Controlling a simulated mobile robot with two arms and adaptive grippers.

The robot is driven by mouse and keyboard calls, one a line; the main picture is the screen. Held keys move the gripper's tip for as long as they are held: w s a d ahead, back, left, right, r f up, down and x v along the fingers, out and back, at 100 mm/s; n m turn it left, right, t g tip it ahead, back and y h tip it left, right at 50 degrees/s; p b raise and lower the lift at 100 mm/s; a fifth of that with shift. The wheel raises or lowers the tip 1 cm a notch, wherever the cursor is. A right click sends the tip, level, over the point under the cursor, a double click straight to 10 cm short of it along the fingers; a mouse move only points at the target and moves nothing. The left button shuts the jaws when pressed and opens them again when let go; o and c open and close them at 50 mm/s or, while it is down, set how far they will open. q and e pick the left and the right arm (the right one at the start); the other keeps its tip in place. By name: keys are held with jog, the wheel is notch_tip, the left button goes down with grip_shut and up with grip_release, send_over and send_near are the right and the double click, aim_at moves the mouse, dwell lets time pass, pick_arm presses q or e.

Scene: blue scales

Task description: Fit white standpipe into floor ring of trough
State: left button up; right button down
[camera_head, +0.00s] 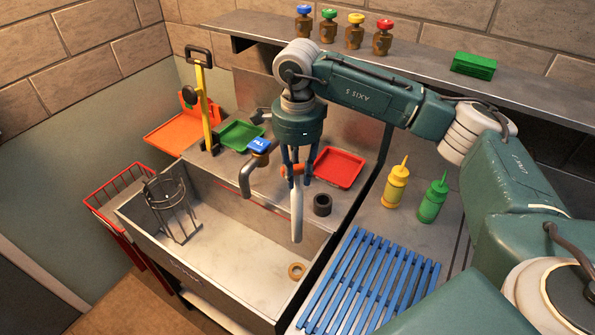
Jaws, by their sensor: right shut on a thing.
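A white standpipe (297,214) hangs nearly upright from my right gripper (297,178), which is shut on its upper part. Its lower end is over the trough (238,278), apart from the floor. How high the tip is above the ring I cannot tell. My left gripper is not in view.
A wire cage (172,208) stands in the trough's left part. A tap spout (246,180) with a blue handle overhangs the back rim. Blue slats (370,280), yellow and green bottles (396,186) are to the right.

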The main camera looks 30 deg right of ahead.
jog(key=b, duration=0.5)
send_over(298, 230)
jog(key=f, duration=0.4)
jog(key=w+f, duration=0.1)
jog(key=f, duration=0.1)
jog(key=shift+d+f, duration=0.15)
jog(key=shift+d, duration=0.05)
notch_tip(298, 230, down, 11)
jog(key=b, duration=0.8)
jog(key=shift+f+b, duration=0.15)
jog(key=shift+b, duration=0.15)
jog(key=shift+f+b, duration=0.4)
jog(key=shift+b, duration=0.05)
jog(key=shift+f+b, duration=1.75)
jog(key=shift+f, duration=0.35)
jog(key=c, duration=1.4)
grip_release()
jog(key=shift+s, duration=0.1)
